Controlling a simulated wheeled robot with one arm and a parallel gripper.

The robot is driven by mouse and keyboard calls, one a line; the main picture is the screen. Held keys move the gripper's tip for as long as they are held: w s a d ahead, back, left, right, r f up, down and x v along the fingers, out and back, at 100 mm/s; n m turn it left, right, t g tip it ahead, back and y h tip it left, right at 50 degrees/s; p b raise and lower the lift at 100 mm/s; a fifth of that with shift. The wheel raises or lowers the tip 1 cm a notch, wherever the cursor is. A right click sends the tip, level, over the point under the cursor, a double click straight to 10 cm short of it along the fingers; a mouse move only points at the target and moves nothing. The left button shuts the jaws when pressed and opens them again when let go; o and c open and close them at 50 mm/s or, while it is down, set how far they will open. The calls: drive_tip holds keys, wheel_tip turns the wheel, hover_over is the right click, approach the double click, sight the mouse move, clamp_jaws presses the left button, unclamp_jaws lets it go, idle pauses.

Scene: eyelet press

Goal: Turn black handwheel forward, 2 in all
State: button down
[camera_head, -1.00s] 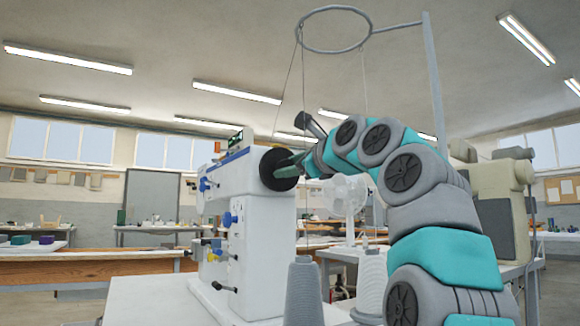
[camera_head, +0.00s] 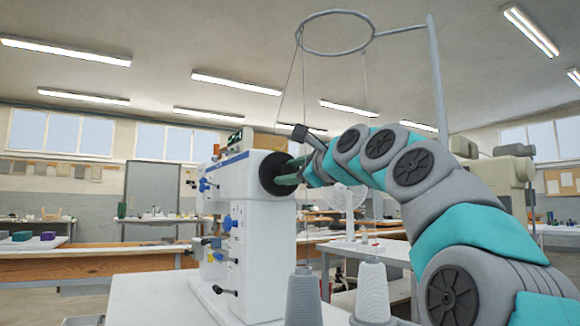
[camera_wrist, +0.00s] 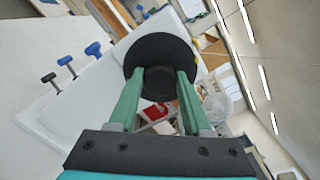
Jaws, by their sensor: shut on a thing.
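The black handwheel (camera_head: 275,173) sits on the right end of the white press (camera_head: 238,205). In the wrist view the handwheel (camera_wrist: 162,54) is a round black disc with a hub. My gripper (camera_head: 291,177) reaches it from the right. In the wrist view the two green fingers of my gripper (camera_wrist: 160,76) lie on either side of the hub and are shut on it. The far side of the wheel is hidden.
Two thread cones, one grey (camera_head: 304,296) and one pale (camera_head: 373,291), stand in front. A thread stand ring (camera_head: 336,32) hangs above on a pole. Blue knobs (camera_wrist: 93,48) stick out of the press. A white fan (camera_head: 347,199) stands behind my arm.

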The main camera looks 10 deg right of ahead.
drive_tip(key=shift+a+n+p, duration=0.1)
drive_tip(key=shift+n+p, duration=0.5)
drive_tip(key=shift+p, duration=0.7)
drive_tip(key=shift+n+p, duration=0.55)
drive_tip(key=shift+n, duration=0.05)
drive_tip(key=n, duration=0.3)
drive_tip(key=shift+f, duration=0.15)
drive_tip(key=shift+f+n+h+b, duration=0.1)
drive_tip(key=shift+n+h+b, duration=0.2)
drive_tip(key=shift+n+b, duration=4.05)
drive_tip(key=shift+n+h, duration=0.3)
drive_tip(key=shift+n, duration=8.25)
